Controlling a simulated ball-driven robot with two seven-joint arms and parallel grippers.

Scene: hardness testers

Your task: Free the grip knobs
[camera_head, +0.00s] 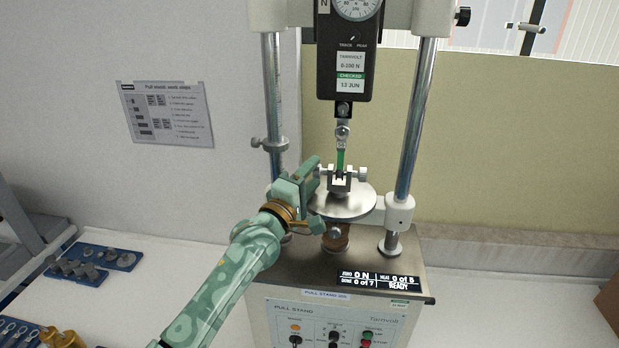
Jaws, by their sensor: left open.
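A small metal grip (341,184) sits on the round plate (350,207) of the pull stand (340,290). It has a left knob (323,172) and a right knob (362,174). A green strip (341,160) stands upright in the grip, below the hook (343,134) of the force gauge (347,60). My left gripper (311,178) is open beside the left knob, at the plate's left edge. Its fingers partly cover that side, and I cannot tell whether they touch the knob. My right gripper is not in view.
Two steel columns, left (273,100) and right (414,120), flank the plate. The display (380,280) reads 0 N and READY. Blue trays with metal parts (95,262) and brass pieces (62,340) lie at the left. The bench right of the stand is mostly clear.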

